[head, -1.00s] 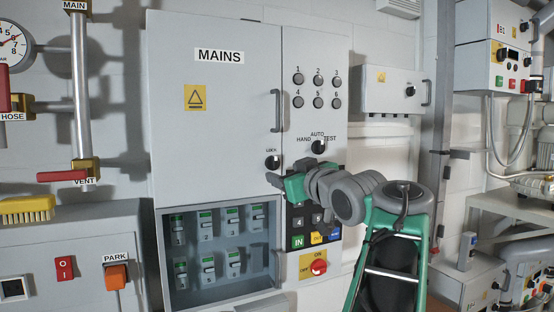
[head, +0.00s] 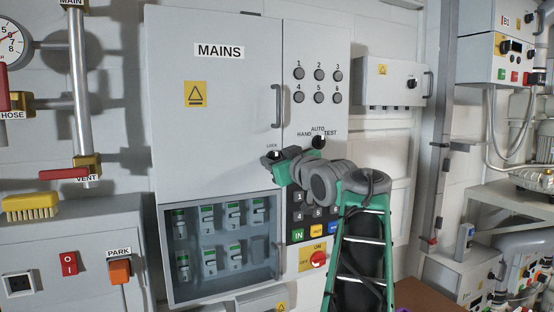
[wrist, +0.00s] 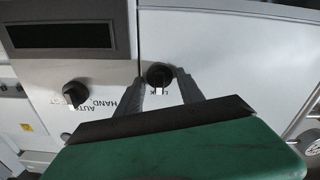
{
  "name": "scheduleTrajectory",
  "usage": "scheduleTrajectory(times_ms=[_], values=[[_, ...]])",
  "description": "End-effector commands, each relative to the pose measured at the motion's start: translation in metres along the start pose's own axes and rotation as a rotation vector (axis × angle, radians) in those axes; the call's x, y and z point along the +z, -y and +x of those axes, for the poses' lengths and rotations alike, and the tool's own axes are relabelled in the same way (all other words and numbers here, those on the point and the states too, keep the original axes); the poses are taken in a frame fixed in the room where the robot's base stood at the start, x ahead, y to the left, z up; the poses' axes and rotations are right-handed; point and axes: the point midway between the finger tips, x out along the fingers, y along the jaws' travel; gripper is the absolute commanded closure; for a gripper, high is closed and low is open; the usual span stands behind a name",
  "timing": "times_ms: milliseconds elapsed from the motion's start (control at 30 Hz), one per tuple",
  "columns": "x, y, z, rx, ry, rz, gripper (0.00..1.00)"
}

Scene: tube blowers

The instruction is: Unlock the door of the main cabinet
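The main cabinet door (head: 225,130), labelled MAINS, is a tall light-grey panel and stands shut. Its black lock knob (wrist: 158,76) is round with a white mark, next to the label LOCK; in the head view my gripper partly hides it. My gripper (head: 270,157) is at the lock. In the wrist view its two grey fingers (wrist: 160,82) are apart, one on each side of the knob, with visible gaps. Whether the tips reach around the knob in depth cannot be told. The door handle (head: 276,107) is a grey vertical bar above the lock.
A HAND/AUTO/TEST selector knob (head: 318,142) sits close to the right of the lock and shows in the wrist view (wrist: 74,94). A keypad (head: 305,212) and red rotary switch (head: 318,259) lie below. A windowed compartment (head: 220,290) is below the door.

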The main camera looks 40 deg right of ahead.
Motion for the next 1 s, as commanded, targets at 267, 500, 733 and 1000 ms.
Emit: scheduleTrajectory(times_ms=[267,500,733,1000], values=[[-0.0001,0.0001,-0.0002,0.0,0.0,0.0,0.79],[-0.0001,0.0001,-0.0002,0.0,0.0,0.0,0.99],[-0.0001,0.0,-0.0002,0.0,0.0,0.004,1.0],[0.0001,-0.0004,-0.0002,0.0,0.0,0.076,1.0]])
